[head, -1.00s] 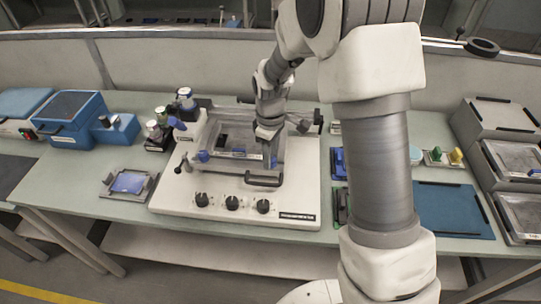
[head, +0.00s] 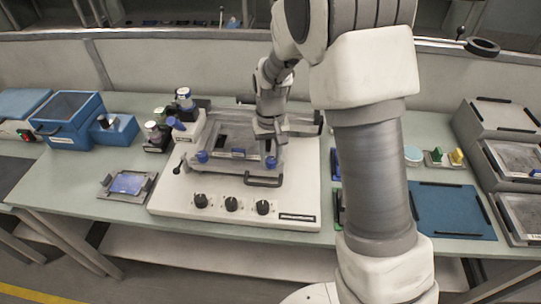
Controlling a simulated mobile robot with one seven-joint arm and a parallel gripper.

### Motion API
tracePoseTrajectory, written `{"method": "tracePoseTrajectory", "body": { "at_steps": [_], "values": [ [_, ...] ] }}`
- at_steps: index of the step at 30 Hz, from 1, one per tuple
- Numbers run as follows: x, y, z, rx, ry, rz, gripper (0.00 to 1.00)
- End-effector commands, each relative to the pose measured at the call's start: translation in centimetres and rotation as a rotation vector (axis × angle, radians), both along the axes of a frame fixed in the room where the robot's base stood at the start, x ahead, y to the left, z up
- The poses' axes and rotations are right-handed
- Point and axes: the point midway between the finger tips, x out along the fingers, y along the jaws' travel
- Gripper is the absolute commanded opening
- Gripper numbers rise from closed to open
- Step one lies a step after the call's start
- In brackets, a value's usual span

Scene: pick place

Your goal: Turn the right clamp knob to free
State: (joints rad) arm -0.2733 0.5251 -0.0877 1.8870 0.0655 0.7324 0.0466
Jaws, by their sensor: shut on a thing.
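The white machine (head: 160,197) stands mid-bench with a grey frame (head: 236,174) on top. The left clamp knob (head: 202,156), blue, sits at the frame's front left. The right clamp knob (head: 270,162), also blue, shows at the front right, just below my gripper. My gripper (head: 269,140) points down over the frame's right side. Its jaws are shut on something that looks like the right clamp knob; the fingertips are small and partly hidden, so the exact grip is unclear.
Black dials (head: 231,204) line the machine's front, below a black handle (head: 264,181). A small holder with a blue plate (head: 127,183) lies to the left. Blue boxes (head: 68,120) stand further left. A blue mat (head: 451,211) and grey cases (head: 500,118) are at right.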

Motion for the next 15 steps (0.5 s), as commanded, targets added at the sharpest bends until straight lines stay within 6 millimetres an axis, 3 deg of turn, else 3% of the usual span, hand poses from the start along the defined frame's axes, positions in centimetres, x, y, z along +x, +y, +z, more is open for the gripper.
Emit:
{"method": "tracePoseTrajectory", "body": {
  "at_steps": [15],
  "values": [
    [0.04, -0.06, 0.10, 0.000, -0.001, -0.424, 0.00]
  ]
}}
